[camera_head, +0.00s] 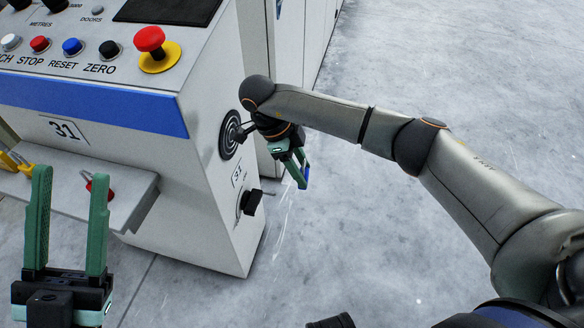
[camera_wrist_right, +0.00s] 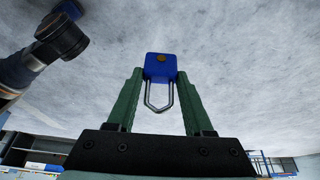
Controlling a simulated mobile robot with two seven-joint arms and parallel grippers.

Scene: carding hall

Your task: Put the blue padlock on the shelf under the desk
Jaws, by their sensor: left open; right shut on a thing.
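The blue padlock (camera_wrist_right: 162,68) is between the fingertips of my right gripper (camera_wrist_right: 160,78), its steel shackle pointing back toward the palm. In the head view only a small blue part of the padlock (camera_head: 307,173) shows at the right gripper's (camera_head: 300,172) tips, beside the desk's right side panel, above the floor. The desk (camera_head: 190,160) is a white console with a blue stripe and the number 31. Its grey shelf (camera_head: 135,190) juts out below the stripe at left. My left gripper (camera_head: 70,180) is open and empty in front of this shelf.
A red padlock (camera_head: 97,186) and a yellow padlock (camera_head: 22,163) are on the shelf, partly behind my left fingers. The desk's side panel carries a round black fitting (camera_head: 229,135) near my right wrist and a black knob (camera_head: 251,201). The floor (camera_head: 400,240) at right is clear.

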